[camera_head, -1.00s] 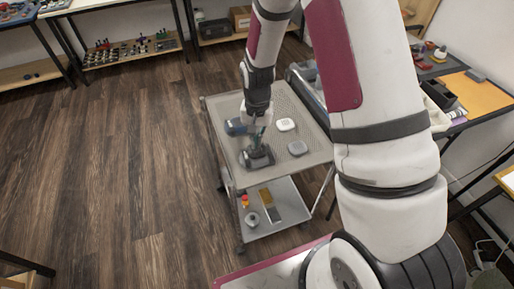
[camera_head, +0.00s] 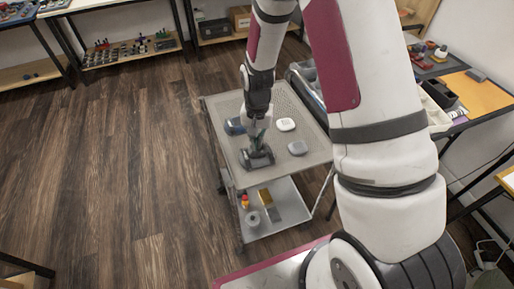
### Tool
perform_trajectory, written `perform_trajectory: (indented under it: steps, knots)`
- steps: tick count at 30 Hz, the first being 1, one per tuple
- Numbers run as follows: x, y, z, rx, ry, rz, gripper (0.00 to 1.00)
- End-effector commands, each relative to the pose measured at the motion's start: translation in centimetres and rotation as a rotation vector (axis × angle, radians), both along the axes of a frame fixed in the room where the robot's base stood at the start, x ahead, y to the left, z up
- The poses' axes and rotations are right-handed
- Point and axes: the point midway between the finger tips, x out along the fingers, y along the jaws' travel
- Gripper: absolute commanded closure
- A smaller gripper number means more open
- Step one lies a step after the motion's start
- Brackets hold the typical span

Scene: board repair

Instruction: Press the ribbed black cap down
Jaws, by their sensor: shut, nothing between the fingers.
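My gripper (camera_head: 257,143) is shut and points down over the cart's top shelf. Its fingertips are at or just above a dark, blocky object (camera_head: 257,158) near the front left of the shelf. A black cap may be part of this object, but ribs are too small to make out. I cannot tell whether the fingertips touch it. The gripper hides part of the object's top.
The grey cart top (camera_head: 290,105) also holds a blue-grey item (camera_head: 235,126), a white rounded item (camera_head: 286,124) and a grey rounded item (camera_head: 298,148). The lower shelf (camera_head: 285,225) holds small parts. Cluttered benches stand at right; floor at left is clear.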

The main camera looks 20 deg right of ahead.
Motion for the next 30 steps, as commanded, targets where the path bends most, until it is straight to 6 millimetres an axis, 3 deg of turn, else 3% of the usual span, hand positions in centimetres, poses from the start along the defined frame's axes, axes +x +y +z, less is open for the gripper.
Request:
perform_trajectory:
  steps: [30]
  knots:
    - [-0.03,-0.01,-1.13,0.0,0.001,0.0,1.0]
